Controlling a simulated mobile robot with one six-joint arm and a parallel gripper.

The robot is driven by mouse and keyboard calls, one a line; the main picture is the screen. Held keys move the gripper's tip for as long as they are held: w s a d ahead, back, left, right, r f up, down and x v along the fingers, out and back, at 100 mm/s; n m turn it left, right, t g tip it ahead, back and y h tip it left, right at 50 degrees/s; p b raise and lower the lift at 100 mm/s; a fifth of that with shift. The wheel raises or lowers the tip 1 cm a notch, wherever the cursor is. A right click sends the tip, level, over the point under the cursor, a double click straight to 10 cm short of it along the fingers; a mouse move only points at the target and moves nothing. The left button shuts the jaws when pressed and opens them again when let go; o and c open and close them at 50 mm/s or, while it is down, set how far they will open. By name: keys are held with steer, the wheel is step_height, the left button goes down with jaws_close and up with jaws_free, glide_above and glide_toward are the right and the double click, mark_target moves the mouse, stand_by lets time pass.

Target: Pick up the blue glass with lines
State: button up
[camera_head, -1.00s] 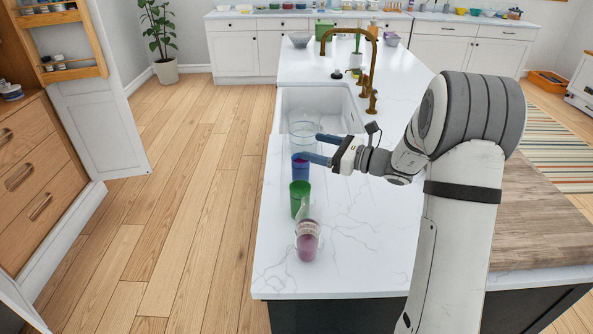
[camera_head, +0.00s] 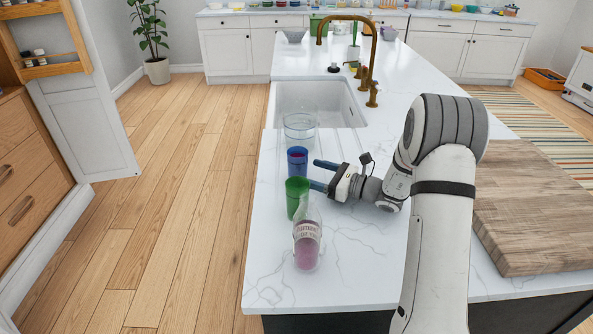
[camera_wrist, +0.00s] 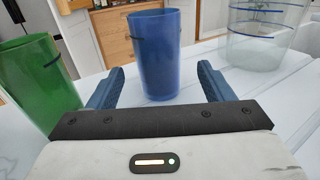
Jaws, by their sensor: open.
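The blue glass (camera_head: 297,162) stands upright on the white marble counter, between the green glass and a clear glass. In the wrist view the blue glass (camera_wrist: 155,55) has a dark line near its rim and stands ahead of my fingers, roughly centred between them. My gripper (camera_head: 318,174) is open and empty, low over the counter to the right of the glass. In the wrist view my gripper (camera_wrist: 160,88) shows two blue fingers spread apart, with the glass just beyond or at their tips; I cannot tell whether they touch it.
The green glass (camera_head: 296,197) stands close in front, also at left in the wrist view (camera_wrist: 40,75). The clear glass (camera_head: 300,130) stands behind, by the sink (camera_head: 315,100). A wooden board (camera_head: 540,215) lies right.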

mark_target(292, 166)
steer(key=shift+w+a+f, duration=0.1)
steer(key=shift+w+a, duration=0.05)
steer(key=shift+a, duration=0.45)
steer(key=p+x, duration=0.1)
steer(key=x, duration=0.5)
steer(key=shift+w+a, duration=0.15)
steer(key=c, duration=1.3)
steer(key=shift+o, duration=0.2)
